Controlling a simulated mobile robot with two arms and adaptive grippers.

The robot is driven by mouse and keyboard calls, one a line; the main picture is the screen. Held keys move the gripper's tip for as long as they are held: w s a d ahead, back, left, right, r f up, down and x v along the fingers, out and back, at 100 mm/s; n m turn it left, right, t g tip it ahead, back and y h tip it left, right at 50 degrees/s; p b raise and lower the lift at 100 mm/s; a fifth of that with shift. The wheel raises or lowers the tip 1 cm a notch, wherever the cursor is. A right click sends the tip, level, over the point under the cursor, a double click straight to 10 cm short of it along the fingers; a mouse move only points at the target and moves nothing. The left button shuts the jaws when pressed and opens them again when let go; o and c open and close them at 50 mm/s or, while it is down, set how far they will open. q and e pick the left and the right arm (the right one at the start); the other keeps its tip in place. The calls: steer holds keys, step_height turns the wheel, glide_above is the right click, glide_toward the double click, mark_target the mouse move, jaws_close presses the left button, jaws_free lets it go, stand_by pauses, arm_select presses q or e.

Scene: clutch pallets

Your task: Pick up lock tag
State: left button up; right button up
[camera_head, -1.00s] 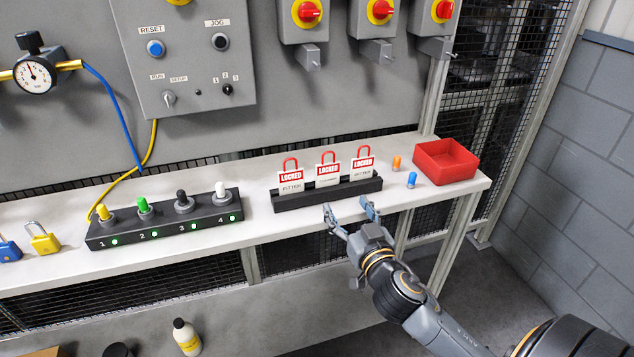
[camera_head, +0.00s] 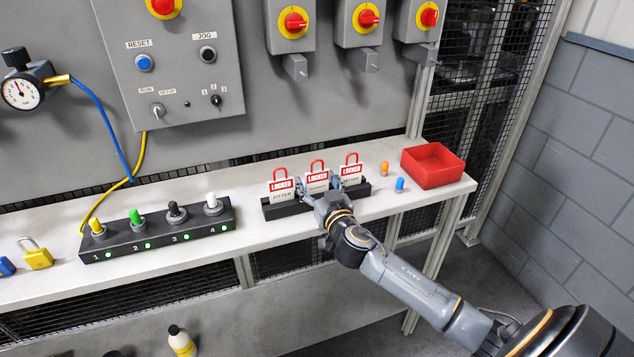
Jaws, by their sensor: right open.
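Three lock tags with red shackles and white LOCKED labels stand upright in a black rack (camera_head: 284,210) on the bench: the left tag marked FITTER (camera_head: 281,187), the middle tag (camera_head: 317,178) and the right tag (camera_head: 351,170). My right gripper (camera_head: 317,192) is open at the rack, in front of the middle tag, with a finger on each side of its lower part. The fingers hide the lower part of the middle tag, and I cannot tell whether they touch it. My left gripper is out of view.
A red bin (camera_head: 433,166) stands at the bench's right end, with an orange plug (camera_head: 385,168) and a blue plug (camera_head: 400,185) beside it. A black switch block (camera_head: 157,238) and a yellow padlock (camera_head: 36,253) lie left. Isolator boxes (camera_head: 358,24) hang above.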

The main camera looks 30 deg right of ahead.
steer(key=c, duration=0.6)
steer(key=shift+c, duration=0.2)
